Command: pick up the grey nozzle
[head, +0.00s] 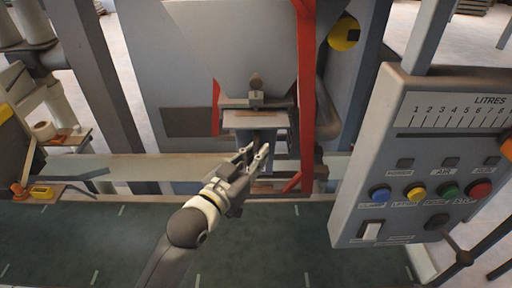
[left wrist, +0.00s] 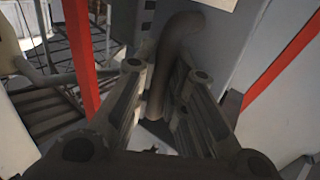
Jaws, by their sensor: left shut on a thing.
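My left gripper (head: 257,154) reaches in under the grey hopper's outlet, its two fingers pointing away from me. It is shut on a dark grey piece, seemingly the grey nozzle (head: 264,137), which shows only in small part below the outlet plate. In the left wrist view, a curved dull grey tube (left wrist: 170,65) shows between the fingertips of my left gripper (left wrist: 167,72). My right gripper is not in view.
The grey hopper (head: 240,45) stands above, with a red upright (head: 306,90) close right of the gripper. A control panel (head: 400,180) with coloured buttons fills the right. A dark green belt (head: 90,235) lies below. Small items stand on a shelf at left.

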